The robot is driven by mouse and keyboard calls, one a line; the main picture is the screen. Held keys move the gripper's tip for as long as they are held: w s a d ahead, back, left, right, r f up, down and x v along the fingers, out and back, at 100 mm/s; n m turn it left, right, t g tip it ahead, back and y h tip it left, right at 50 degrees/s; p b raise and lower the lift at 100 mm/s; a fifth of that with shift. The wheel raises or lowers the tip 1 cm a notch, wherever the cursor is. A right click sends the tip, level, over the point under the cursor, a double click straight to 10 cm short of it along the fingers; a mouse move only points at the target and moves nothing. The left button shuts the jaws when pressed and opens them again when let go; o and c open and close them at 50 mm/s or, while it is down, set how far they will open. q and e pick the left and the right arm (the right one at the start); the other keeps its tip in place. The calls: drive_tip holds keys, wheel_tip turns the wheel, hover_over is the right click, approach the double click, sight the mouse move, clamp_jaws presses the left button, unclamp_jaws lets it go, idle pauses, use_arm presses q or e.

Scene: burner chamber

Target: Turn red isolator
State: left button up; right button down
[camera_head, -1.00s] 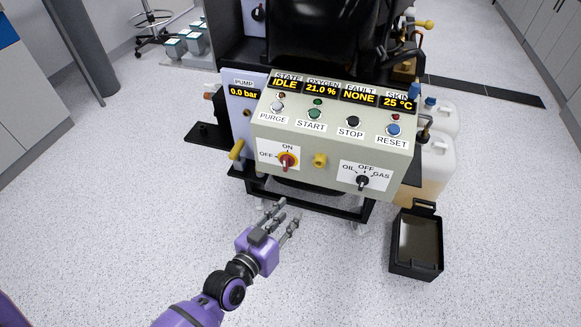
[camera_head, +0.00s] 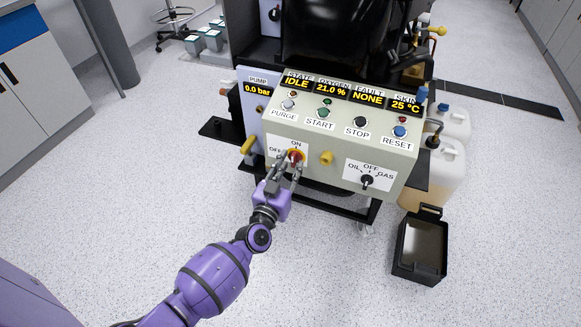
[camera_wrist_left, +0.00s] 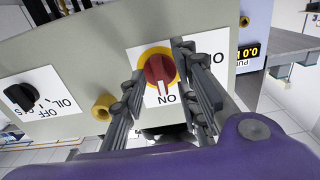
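The red isolator (camera_head: 295,156) is a red rotary knob on a yellow ring, on a white plate marked OFF and ON at the lower left of the control panel front. In the left wrist view the red knob (camera_wrist_left: 159,70) shows upside down, between the fingers. My left gripper (camera_head: 288,168) is open, its fingers reaching up to the knob on both sides. In the wrist view the left gripper (camera_wrist_left: 158,85) has its fingers spread around the knob; I cannot tell whether they touch it. My right gripper is not in view.
A yellow knob (camera_head: 327,158) and a black OIL/OFF/GAS selector (camera_head: 367,180) sit right of the isolator. Push buttons and displays line the panel top (camera_head: 345,135). A yellow lever (camera_head: 248,144) juts out at left. A black tray (camera_head: 421,247) stands on the floor at right.

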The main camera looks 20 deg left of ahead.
use_arm(q)
clamp_jaws()
